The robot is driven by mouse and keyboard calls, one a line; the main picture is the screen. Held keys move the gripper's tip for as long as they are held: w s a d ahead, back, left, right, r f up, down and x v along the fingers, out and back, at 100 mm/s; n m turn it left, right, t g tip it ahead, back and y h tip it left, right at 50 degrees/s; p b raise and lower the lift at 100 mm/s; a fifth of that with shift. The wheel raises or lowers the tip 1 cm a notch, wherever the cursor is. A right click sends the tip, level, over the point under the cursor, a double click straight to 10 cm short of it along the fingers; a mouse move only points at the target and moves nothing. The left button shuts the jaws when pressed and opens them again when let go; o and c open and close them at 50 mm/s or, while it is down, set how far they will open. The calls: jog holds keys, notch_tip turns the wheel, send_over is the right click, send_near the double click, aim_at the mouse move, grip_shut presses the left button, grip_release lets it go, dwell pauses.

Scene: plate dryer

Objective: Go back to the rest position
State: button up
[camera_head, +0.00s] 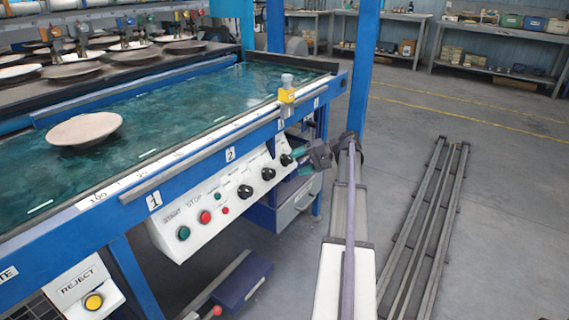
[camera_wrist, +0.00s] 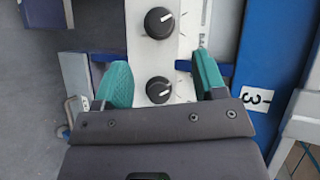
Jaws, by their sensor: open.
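My gripper (camera_head: 302,154) is at the right end of the white control panel (camera_head: 200,232), close to the last black knob (camera_head: 286,160). In the wrist view my gripper (camera_wrist: 162,72) has its two teal fingers wide apart. A black knob (camera_wrist: 158,90) shows between the fingers, with clear gaps on both sides. Another black knob (camera_wrist: 159,22) lies beyond the fingertips. Nothing is held. Whether the fingers overlap the knob in depth cannot be told.
The blue dryer frame (camera_head: 240,152) runs just above the panel. A plate (camera_head: 84,130) lies on the green surface (camera_head: 190,100). A blue post (camera_head: 360,75) stands behind my arm. Floor rails (camera_head: 428,225) lie to the right, with open floor around them.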

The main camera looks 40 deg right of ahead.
jog(key=shift+v, duration=0.9)
jog(key=shift+f, duration=0.1)
